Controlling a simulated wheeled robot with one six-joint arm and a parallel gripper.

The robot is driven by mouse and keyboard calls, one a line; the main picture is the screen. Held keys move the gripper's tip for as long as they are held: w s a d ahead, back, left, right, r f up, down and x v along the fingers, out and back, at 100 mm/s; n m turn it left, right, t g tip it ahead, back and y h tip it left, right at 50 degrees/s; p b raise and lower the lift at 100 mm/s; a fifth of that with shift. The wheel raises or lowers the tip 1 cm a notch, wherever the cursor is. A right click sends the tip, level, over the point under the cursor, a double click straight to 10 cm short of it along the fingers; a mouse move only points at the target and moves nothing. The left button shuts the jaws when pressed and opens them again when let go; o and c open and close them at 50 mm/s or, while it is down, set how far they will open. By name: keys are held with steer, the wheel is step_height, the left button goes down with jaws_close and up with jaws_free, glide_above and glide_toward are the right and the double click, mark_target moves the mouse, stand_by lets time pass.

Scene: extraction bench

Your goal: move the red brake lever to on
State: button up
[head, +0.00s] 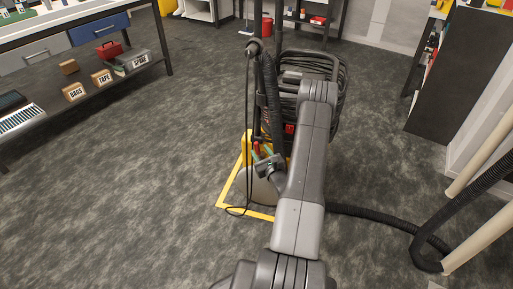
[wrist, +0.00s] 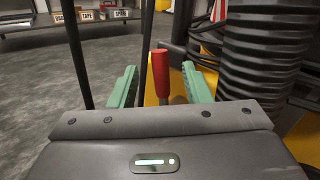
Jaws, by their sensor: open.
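The red brake lever (wrist: 160,68) stands near upright in the wrist view, with its red grip uppermost. In the head view only a small red part of it (head: 257,146) shows beside my gripper. My gripper (head: 262,156) is open. In the wrist view its two green fingers (wrist: 160,86) stand left and right of the lever, with a gap on each side. The lever appears in line between them; I cannot tell how deep it sits. The lever's lower end is hidden behind the gripper body. The yellow machine (head: 247,147) is partly hidden by my arm.
A thick ribbed black hose (wrist: 262,50) rises close to the right finger. Thin dark cables (wrist: 78,50) hang on the left. A yellow floor outline (head: 229,190) surrounds the machine. A workbench (head: 60,102) with labelled boxes stands at left. Open carpet lies between.

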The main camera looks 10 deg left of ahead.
mark_target(258, 147)
steer(key=shift+b+x, duration=0.3)
steer(key=shift+x, duration=2.05)
jaws_close()
